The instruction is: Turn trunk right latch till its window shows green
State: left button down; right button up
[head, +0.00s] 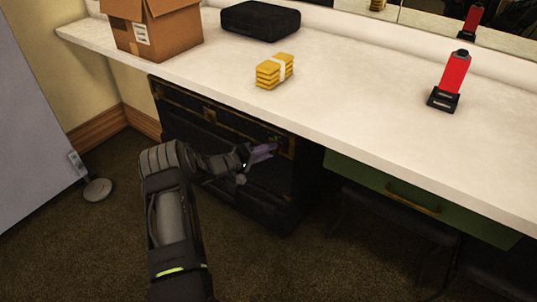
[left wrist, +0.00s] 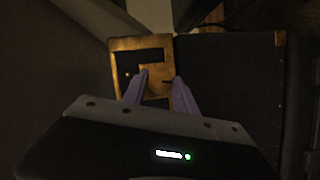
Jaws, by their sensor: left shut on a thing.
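The dark trunk (head: 225,130) with brass-coloured fittings stands under the white counter. My left gripper (head: 266,152), with purple fingers, reaches the right part of its front, at the right latch (head: 284,146). In the left wrist view the latch's brass plate (left wrist: 122,44) lies just ahead of the fingers, with a brass turning piece (left wrist: 155,74) between them. My left gripper (left wrist: 158,84) is shut on this piece. The fingers hide part of the latch. I cannot make out the colour of its window. My right gripper is not in view.
The white counter (head: 340,105) overhangs the trunk. On it are a cardboard box (head: 170,35), a black case (head: 260,20), a yellow banded stack (head: 270,73) and a red device (head: 454,75). A green drawer (head: 365,178) is right of the trunk. Carpet in front is clear.

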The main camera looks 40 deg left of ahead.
pick_arm(q)
jog(key=shift+a+f+n+b, duration=0.1)
jog(key=shift+n+b, duration=0.2)
jog(key=shift+n, duration=0.2)
jog(key=c, duration=1)
grip_release()
jog(key=shift+o, duration=0.2)
jog(key=f+p+v, duration=0.1)
jog(key=v, duration=0.6)
jog(key=shift+s+a+r, duration=0.15)
jog(key=shift+s+r, duration=0.25)
